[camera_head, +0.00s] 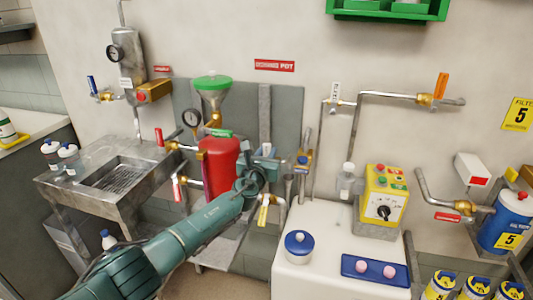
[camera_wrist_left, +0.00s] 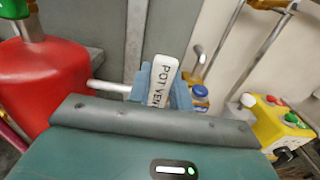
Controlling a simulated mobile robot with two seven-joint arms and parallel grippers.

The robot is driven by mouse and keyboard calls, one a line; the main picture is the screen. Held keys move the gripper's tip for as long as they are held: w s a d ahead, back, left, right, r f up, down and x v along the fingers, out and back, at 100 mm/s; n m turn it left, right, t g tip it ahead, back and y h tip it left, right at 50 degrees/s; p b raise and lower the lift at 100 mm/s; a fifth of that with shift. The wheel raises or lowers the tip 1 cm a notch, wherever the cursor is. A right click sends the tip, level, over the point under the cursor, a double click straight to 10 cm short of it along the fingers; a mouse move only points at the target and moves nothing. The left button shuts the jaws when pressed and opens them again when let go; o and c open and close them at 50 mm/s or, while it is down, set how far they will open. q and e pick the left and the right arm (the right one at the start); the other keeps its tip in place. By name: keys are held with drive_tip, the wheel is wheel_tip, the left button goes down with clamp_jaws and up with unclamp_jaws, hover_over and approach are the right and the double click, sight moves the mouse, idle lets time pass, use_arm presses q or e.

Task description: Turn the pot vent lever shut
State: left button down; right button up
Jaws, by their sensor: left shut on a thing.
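The red dosing pot (camera_head: 217,165) stands against the grey back panel, with a green-rimmed funnel (camera_head: 212,84) above it. My left arm reaches in from the lower left, and my left gripper (camera_head: 266,157) is at the pot's right side. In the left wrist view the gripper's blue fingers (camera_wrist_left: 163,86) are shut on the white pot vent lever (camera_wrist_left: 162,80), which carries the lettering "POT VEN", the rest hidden. The lever is upright with a slight tilt between the fingers. A pale pipe (camera_wrist_left: 108,87) runs from the pot (camera_wrist_left: 40,75) toward it. The valve body is hidden by my gripper. My right gripper is not in view.
A yellow control box (camera_head: 384,196) stands on a white tank (camera_head: 325,240) to the right. A steel sink (camera_head: 115,178) is at the left. Pipes with a blue-handled valve (camera_head: 302,160) rise close to the right.

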sight(266, 153)
use_arm(q)
drive_tip(key=c, duration=1.3)
unclamp_jaws()
drive_tip(key=shift+o, duration=0.2)
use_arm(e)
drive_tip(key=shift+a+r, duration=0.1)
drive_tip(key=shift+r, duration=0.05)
use_arm(q)
drive_tip(key=shift+s+r+p, duration=0.1)
drive_tip(key=shift+s+p, duration=0.35)
drive_tip(key=shift+p, duration=0.1)
drive_tip(key=shift+s+a+r+p, duration=0.1)
drive_tip(key=shift+s+a+p, duration=0.05)
drive_tip(key=shift+s+p, duration=0.4)
drive_tip(key=shift+s+a+r+p, duration=0.1)
drive_tip(key=shift+s+p, duration=0.35)
drive_tip(key=shift+s, duration=0.05)
drive_tip(key=s+a+p, duration=0.2)
drive_tip(key=s, duration=0.8)
drive_tip(key=shift+f, duration=0.3)
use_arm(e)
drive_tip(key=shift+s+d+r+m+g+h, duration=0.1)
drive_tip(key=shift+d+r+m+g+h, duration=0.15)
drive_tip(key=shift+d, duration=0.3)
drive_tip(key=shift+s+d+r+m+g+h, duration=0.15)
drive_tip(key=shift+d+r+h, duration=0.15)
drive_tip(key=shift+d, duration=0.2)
